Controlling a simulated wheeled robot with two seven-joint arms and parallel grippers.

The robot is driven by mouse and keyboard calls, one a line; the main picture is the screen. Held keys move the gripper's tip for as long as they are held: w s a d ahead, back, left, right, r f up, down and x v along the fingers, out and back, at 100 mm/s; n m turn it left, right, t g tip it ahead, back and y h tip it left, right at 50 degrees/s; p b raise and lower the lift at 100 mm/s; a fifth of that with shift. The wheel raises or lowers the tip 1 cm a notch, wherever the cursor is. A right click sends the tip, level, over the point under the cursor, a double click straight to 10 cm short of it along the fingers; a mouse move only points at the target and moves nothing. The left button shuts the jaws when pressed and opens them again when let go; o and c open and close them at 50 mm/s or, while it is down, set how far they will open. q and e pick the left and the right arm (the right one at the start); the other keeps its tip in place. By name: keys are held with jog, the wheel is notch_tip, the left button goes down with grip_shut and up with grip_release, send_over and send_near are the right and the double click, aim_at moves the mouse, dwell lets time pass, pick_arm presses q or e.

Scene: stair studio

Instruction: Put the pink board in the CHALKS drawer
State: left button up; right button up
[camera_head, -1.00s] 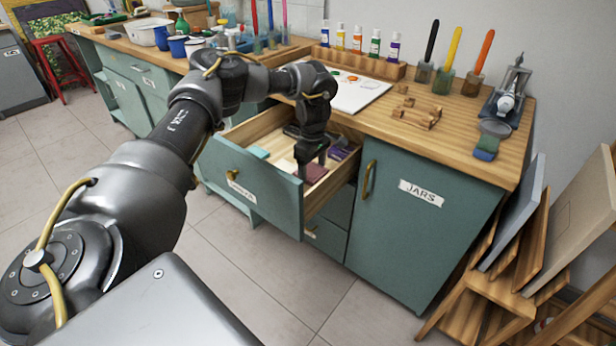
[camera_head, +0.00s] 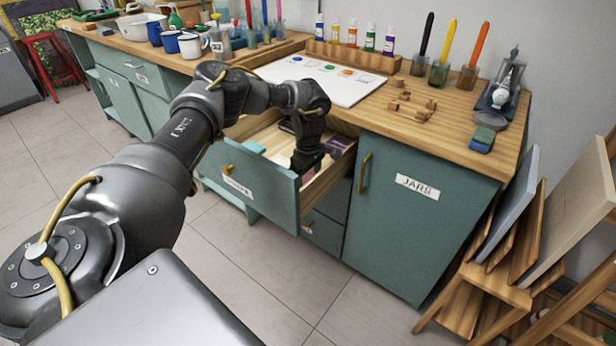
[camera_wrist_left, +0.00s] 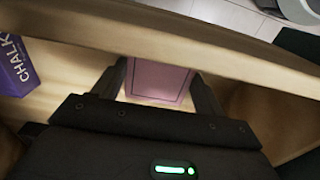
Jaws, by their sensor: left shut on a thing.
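The pink board (camera_wrist_left: 158,82) is between the two fingers of my left gripper (camera_wrist_left: 160,88) in the left wrist view, and the gripper is shut on it. In the head view my left gripper (camera_head: 306,168) reaches down into the open drawer (camera_head: 248,190), and a little pink (camera_head: 309,179) shows below its fingers. The board's lower end and whether it touches the drawer floor are hidden. My right gripper is not in view.
A purple box marked CHALK (camera_wrist_left: 18,65) lies in the drawer beside my gripper. A teal item (camera_head: 253,147) lies at the drawer's left. The worktop above holds a white paint sheet (camera_head: 335,84) and wooden pieces (camera_head: 410,107). A closed JARS cupboard (camera_head: 415,220) stands at right.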

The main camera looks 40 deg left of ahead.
aim_at(308, 180)
pick_arm(q)
jog(key=o, duration=1)
jog(key=shift+o, duration=0.2)
jog(key=shift+w+r, duration=0.1)
jog(key=shift+r, duration=0.4)
notch_tip(308, 180, up, 11)
jog(key=p, duration=0.1)
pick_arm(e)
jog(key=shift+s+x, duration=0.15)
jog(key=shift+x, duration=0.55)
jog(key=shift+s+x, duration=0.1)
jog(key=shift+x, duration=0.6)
pick_arm(q)
jog(key=shift+r, duration=0.1)
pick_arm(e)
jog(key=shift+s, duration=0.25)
